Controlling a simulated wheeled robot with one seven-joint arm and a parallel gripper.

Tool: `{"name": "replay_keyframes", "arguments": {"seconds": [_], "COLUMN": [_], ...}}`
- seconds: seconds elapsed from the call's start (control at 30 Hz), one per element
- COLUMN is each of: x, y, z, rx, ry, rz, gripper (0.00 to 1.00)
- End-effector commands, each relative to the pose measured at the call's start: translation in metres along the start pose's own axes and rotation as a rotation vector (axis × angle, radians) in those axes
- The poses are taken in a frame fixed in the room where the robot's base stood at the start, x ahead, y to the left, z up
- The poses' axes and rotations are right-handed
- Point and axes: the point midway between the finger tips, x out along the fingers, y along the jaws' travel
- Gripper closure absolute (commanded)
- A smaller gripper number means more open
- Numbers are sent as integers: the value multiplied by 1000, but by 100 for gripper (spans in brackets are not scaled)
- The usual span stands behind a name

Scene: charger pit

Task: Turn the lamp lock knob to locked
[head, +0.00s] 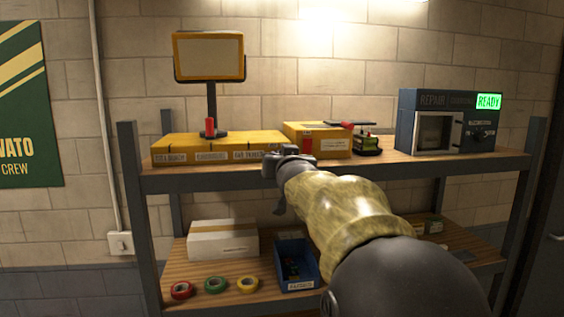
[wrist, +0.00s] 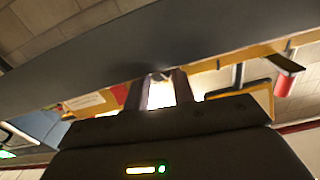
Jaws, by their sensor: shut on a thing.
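The lamp (head: 208,56) has a yellow-framed panel on a dark post and stands on the long yellow labelled base on the upper shelf. A red upright cylinder (head: 210,127), which looks like the knob, sits at the foot of the post. It also shows at the right of the tilted wrist view (wrist: 283,85). My gripper (head: 277,160) is at the shelf's front edge, to the right of this red part and apart from it. In the wrist view its fingers (wrist: 160,90) are close together with a bright patch between them. What they grip cannot be made out.
The shelf's dark front rail (wrist: 110,58) crosses the wrist view close by. A white box (head: 223,240) and tape rolls lie below.

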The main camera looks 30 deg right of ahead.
Motion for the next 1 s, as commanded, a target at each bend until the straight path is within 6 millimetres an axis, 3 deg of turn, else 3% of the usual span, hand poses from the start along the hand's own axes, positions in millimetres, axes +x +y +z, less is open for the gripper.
{"name": "replay_keyframes", "arguments": {"seconds": [0.3, 0.6, 0.63, 0.7, 1.0], "x": [0, 0, 0, 0, -1], "y": [0, 0, 0, 0, 0], "z": [1, 0, 0, 0, 0], "rx": [-297, -313, -312, -312, -310], "ry": [2, 1, 1, 1, 2], "rz": [0, 0, 0, 0, 0], "gripper": [98, 98, 69, 55, 53]}}
